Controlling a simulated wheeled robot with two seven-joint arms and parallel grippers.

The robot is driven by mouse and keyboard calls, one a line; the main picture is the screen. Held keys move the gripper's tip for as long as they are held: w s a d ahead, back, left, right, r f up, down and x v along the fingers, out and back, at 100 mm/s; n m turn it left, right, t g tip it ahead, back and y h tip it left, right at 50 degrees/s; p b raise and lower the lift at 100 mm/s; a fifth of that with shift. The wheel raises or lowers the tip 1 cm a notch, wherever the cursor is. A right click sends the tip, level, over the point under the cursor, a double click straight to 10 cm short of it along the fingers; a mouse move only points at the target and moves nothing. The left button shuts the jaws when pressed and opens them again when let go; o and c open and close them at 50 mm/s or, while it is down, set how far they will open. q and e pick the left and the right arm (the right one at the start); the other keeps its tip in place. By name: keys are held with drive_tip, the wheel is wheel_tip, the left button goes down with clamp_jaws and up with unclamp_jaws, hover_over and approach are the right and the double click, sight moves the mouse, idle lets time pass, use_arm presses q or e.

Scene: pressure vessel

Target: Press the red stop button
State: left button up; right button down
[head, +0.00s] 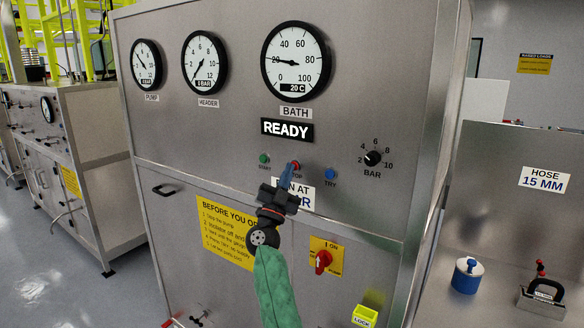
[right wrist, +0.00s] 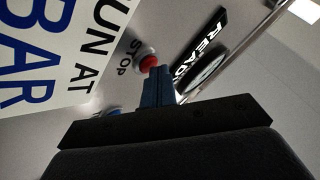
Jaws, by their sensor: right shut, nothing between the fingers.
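The red stop button (head: 295,164) sits on the steel panel between a green start button (head: 264,159) and a blue try button (head: 330,174). My right gripper (head: 288,171) is shut and empty, its blue fingertips right at the stop button and partly covering it and its label. In the right wrist view, the red stop button (right wrist: 148,62) shows just beyond the shut fingertips (right wrist: 157,72). I cannot tell whether the tips touch the button. My left gripper is not in view.
A READY display (head: 287,129) and three gauges are above the buttons. A black BAR knob (head: 373,158) is at the right. A red rotary switch (head: 323,260) and a yellow notice (head: 226,232) are below.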

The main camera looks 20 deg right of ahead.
drive_tip(key=shift+s+a, duration=0.3)
drive_tip(key=shift+a, duration=0.05)
